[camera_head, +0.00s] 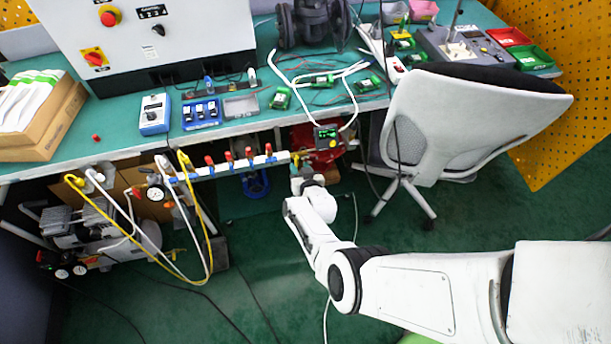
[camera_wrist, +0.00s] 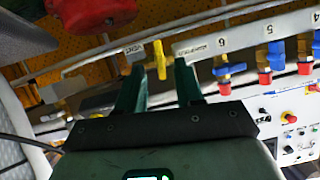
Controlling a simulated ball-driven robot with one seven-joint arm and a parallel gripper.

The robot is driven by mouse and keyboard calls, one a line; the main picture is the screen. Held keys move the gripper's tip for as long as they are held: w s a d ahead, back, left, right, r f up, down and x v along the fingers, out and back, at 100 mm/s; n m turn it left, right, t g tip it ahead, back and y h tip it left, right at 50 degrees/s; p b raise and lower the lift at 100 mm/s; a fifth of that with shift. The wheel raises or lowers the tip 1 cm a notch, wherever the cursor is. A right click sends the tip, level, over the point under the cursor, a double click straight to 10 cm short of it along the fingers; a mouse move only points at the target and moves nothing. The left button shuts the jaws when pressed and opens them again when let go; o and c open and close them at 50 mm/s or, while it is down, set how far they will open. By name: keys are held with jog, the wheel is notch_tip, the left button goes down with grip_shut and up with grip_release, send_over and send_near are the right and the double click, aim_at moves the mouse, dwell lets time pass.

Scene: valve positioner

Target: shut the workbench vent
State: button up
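A yellow valve handle (camera_wrist: 159,60) sits at the end of the white manifold rail, between two small labels, one of which (camera_wrist: 135,52) is too blurred to read surely. I take this handle to be the vent. In the head view, yellow (camera_head: 296,157) shows at the right end of the rail, partly hidden by my gripper (camera_head: 297,176). In the wrist view, the two dark green fingers of my gripper (camera_wrist: 158,70) are apart, with the handle between their tips. A gap shows on both sides of the handle. I cannot tell its depth between the fingers.
Several red and blue valves (camera_wrist: 263,62) line the rail beside the handle. A red object (camera_wrist: 90,12) is close on the other side. The teal workbench (camera_head: 225,125) overhangs the rail. An office chair (camera_head: 440,120) stands right of my arm; yellow hoses (camera_head: 208,240) hang left.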

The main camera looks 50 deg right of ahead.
jog(key=p+v, duration=0.6)
jog(key=v, duration=0.2)
